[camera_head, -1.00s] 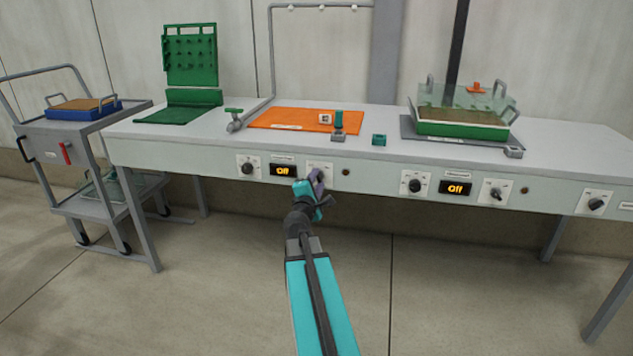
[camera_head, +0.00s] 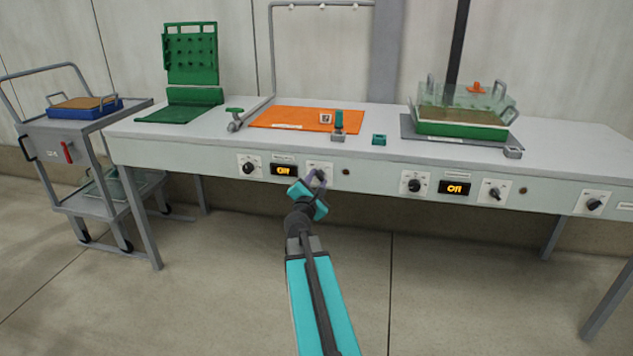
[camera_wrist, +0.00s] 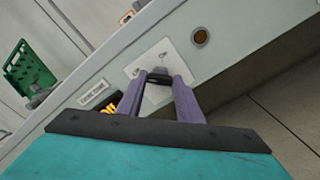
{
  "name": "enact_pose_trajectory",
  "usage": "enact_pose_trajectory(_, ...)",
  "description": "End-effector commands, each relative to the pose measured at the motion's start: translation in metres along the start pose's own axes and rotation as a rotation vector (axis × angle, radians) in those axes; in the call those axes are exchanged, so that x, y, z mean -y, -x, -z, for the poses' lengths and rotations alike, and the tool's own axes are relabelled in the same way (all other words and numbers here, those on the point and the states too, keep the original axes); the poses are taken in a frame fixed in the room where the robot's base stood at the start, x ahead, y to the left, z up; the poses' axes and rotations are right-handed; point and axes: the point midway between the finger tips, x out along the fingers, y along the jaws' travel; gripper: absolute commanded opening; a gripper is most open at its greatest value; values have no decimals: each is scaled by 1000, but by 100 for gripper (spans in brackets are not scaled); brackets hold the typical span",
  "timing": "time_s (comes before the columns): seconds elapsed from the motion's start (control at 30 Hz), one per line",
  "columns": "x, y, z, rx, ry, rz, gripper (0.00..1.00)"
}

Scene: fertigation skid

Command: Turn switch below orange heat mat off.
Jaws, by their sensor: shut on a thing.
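The orange heat mat (camera_head: 293,118) lies on the bench top. Below it, on the front panel, are a left knob (camera_head: 248,168), a display (camera_head: 284,170) reading Off and a switch on a white plate (camera_head: 322,167) right of the display. My gripper (camera_head: 318,179) is at that right switch, its purple fingers partly hiding it. In the wrist view the fingers are shut on the black switch knob (camera_wrist: 158,77), with the white plate around it.
A brown round button (camera_head: 346,172) sits just right of the switch. Another panel group with a display (camera_head: 454,188) is farther right. A green tray (camera_head: 462,130) and a cart (camera_head: 75,135) stand at either side. The floor before the bench is clear.

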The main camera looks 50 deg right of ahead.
Motion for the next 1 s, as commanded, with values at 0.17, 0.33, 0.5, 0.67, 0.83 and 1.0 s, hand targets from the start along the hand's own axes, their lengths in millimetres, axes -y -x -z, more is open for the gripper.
enact_pose_trajectory(0.17,2,0,0,2,3,3,36)
enact_pose_trajectory(0.33,1,0,0,1,1,2,52)
enact_pose_trajectory(0.5,1,0,0,1,0,1,52)
enact_pose_trajectory(0.67,0,2,0,0,0,1,52)
enact_pose_trajectory(0.83,-1,10,2,1,-1,1,52)
enact_pose_trajectory(1.0,-4,25,5,0,-1,0,52)
